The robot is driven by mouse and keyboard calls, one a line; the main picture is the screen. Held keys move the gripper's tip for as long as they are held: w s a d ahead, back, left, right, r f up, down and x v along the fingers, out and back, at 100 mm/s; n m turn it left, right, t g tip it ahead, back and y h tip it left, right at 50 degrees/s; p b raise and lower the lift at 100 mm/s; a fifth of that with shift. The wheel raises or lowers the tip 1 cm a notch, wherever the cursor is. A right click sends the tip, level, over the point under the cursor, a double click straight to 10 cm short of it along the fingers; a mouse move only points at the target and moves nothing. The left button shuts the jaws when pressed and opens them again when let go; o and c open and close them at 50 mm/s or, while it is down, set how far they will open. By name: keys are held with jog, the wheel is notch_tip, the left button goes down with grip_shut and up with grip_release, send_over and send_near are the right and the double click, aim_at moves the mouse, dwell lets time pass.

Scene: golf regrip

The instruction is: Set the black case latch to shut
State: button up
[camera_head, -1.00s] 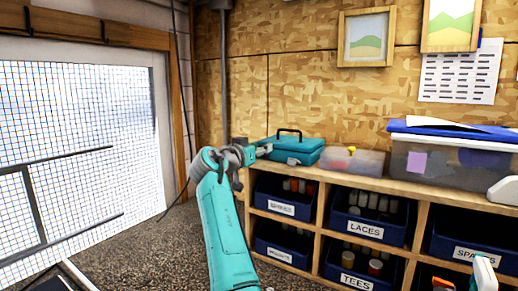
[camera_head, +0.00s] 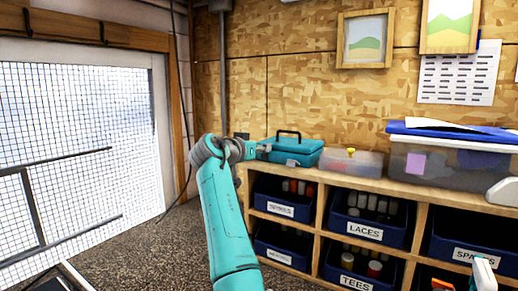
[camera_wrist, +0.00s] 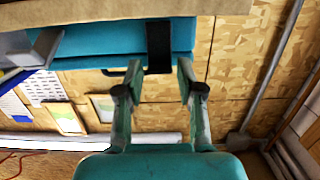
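The teal case (camera_head: 291,151) sits on top of the shelf unit, its dark handle raised. A small pale patch shows on its front. In the wrist view, which looks upside down, the case (camera_wrist: 105,40) fills the top. A black latch strip (camera_wrist: 158,48) crosses the seam on its front; I cannot tell whether it is latched. My gripper (camera_wrist: 159,66) is open and empty, its two fingers apart on either side of the strip's line. Contact with the case cannot be made out. In the head view my gripper is largely hidden behind my wrist, left of the case.
A clear box (camera_head: 352,163) with a yellow item on it stands right of the case. A larger clear bin (camera_head: 430,163) with a blue lid is farther right. Labelled blue bins (camera_head: 368,225) fill the shelf below. A wooden wall stands close behind.

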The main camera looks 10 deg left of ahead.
jog(key=shift+o, duration=0.3)
jog(key=v, duration=1.2)
